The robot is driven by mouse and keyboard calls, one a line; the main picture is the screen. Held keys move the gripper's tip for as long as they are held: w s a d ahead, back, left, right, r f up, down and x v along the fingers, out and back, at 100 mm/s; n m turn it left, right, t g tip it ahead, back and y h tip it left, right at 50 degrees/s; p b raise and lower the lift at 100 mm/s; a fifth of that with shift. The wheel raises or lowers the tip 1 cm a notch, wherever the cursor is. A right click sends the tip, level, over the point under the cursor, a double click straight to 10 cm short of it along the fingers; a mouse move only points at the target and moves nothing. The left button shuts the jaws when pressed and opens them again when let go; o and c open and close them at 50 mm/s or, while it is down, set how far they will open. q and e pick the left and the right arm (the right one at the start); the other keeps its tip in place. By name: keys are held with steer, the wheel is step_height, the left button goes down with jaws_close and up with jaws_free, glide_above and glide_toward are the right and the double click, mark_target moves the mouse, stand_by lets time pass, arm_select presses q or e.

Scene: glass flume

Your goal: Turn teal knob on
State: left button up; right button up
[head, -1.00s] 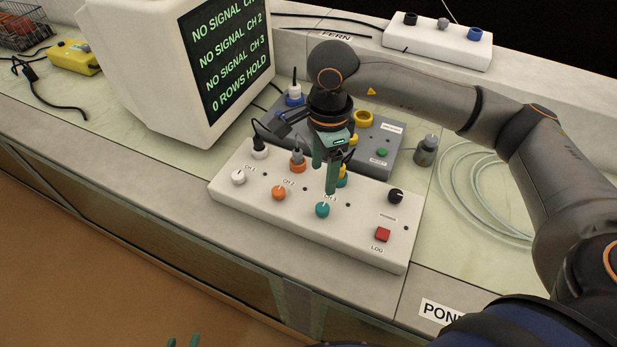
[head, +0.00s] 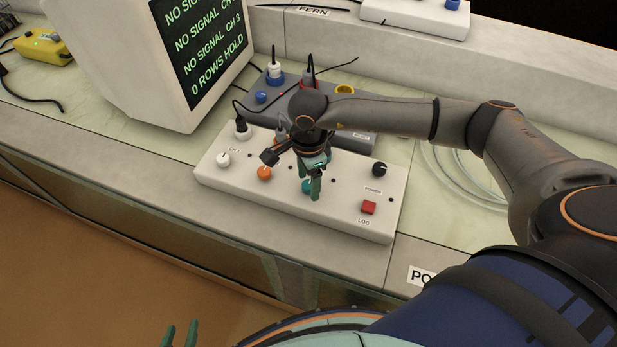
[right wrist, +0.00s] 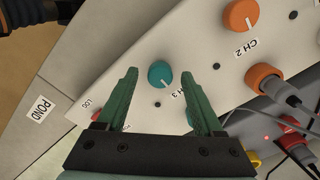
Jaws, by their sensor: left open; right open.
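The teal knob (right wrist: 160,74) is on the white box, beside the CH 3 label, with a white pointer line on its face. In the head view the teal knob (head: 307,186) is mostly hidden behind my right gripper. My right gripper (head: 311,190) is open above the knob. In the right wrist view its two green fingers (right wrist: 167,76) are on either side of the knob, with a gap to each side; I cannot tell how far above it they are. My left gripper (head: 180,335) is open at the bottom edge of the head view, away from the box.
The white box (head: 330,215) also carries a white knob (head: 223,160), an orange knob (head: 264,173), a black knob (head: 380,169) and a red button (head: 369,207). A monitor (head: 165,75) stands at the left. A grey box (head: 360,140) with plugs lies behind.

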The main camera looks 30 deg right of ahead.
steer(key=shift+f, duration=0.1)
jaws_close()
stand_by(0.6)
